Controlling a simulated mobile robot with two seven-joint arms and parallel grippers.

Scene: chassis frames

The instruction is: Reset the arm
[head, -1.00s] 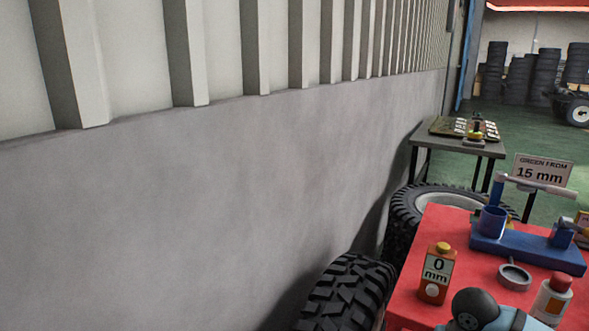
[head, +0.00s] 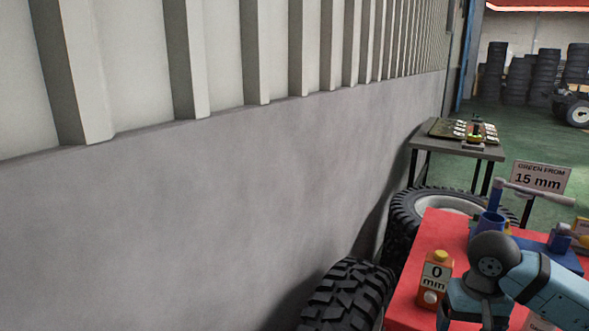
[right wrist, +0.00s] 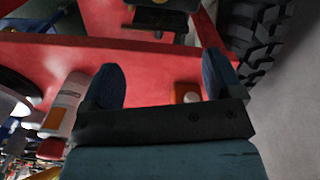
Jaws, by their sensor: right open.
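My right arm (head: 515,275) shows at the lower right of the head view, its joint over the red table (head: 435,232). My right gripper (right wrist: 162,78) shows in the right wrist view, its two dark blue fingers spread apart with nothing held between them. Part of an orange thing (right wrist: 187,92) shows between the fingers, mostly hidden by the gripper's bar. My left gripper is in neither view.
A blue fixture (head: 490,224) stands on the table behind my arm. A white bottle (right wrist: 68,100) is beside the left finger in the wrist view. Tyres (head: 348,293) stand against the grey wall (head: 200,220). A small grey table (head: 455,147) is farther back.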

